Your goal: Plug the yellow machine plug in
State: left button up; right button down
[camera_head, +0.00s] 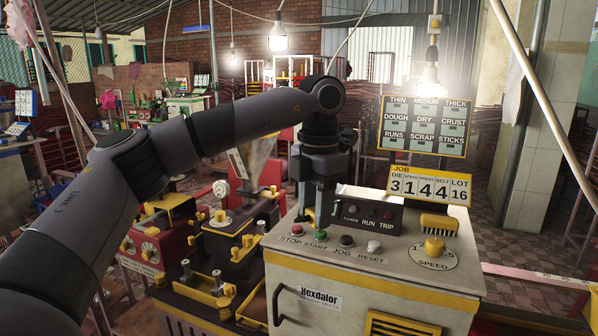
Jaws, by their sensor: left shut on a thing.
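My left gripper (315,216) points down behind the button row of the Hexdalor control box (365,280). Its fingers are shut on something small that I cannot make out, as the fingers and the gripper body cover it. I cannot pick out the yellow plug or its socket for certain in this view. My right gripper is not in view.
The box top has several buttons, a yellow speed knob (434,246), a yellow brush (440,223) and a lamp panel (370,214). A job board (428,186) stands behind. A yellow-and-black machine (232,236) stands left. Bulbs hang above.

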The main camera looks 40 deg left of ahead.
pick_arm(q)
jog(key=s+d+f+m, duration=0.3)
jog(key=d+f+m, duration=0.3)
jog(key=m, duration=1)
jog(key=s+d+f+m, duration=0.4)
jog(key=d+f+m, duration=0.2)
jog(key=f+m, duration=0.6)
jog(key=m, duration=0.5)
jog(key=shift+s+d+f, duration=0.25)
jog(key=shift+s+d, duration=0.05)
jog(key=shift+d, duration=0.05)
jog(key=shift+a, duration=0.15)
